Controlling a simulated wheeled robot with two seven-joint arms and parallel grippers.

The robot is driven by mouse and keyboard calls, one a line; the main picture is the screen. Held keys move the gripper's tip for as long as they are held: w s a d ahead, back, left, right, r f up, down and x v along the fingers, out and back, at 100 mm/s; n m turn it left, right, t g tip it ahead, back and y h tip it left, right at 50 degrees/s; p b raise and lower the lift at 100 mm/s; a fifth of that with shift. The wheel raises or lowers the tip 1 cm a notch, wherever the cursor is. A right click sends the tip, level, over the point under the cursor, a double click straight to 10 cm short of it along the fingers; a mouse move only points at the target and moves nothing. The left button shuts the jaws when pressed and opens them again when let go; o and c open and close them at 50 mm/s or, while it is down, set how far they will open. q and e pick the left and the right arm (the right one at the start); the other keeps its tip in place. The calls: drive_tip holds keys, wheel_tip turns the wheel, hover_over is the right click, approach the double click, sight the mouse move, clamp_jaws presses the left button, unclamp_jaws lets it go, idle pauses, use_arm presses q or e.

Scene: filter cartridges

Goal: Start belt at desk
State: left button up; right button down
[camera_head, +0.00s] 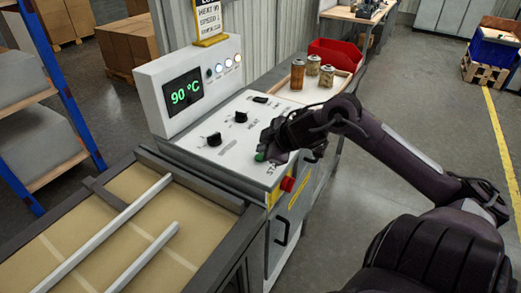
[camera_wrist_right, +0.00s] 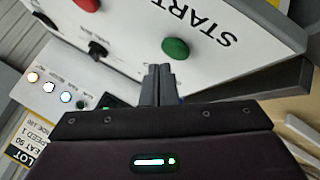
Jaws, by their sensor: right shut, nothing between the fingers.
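The control desk (camera_head: 225,165) is a white box with a sloping panel, black knobs and a green "90 °C" display (camera_head: 182,92). The green start button (camera_head: 260,157) is near the panel's right front, partly covered by my right gripper (camera_head: 268,150). In the right wrist view the green button (camera_wrist_right: 175,48) sits by the printed word START, just beyond the closed fingertips (camera_wrist_right: 158,68). A small gap seems to show there; contact I cannot tell. The belt (camera_head: 130,215) is tan and lies at the lower left, with metal guide rails. My left gripper is not in view.
A red button (camera_head: 288,183) is on the desk's front edge. Several small jars (camera_head: 312,66) stand on a tray right of the panel, before a red bin (camera_head: 335,54). A yellow lot sign (camera_head: 209,20) stands on top. Open floor lies to the right.

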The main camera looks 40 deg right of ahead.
drive_tip(key=shift+f, duration=0.15)
drive_tip(key=shift+f, duration=0.25)
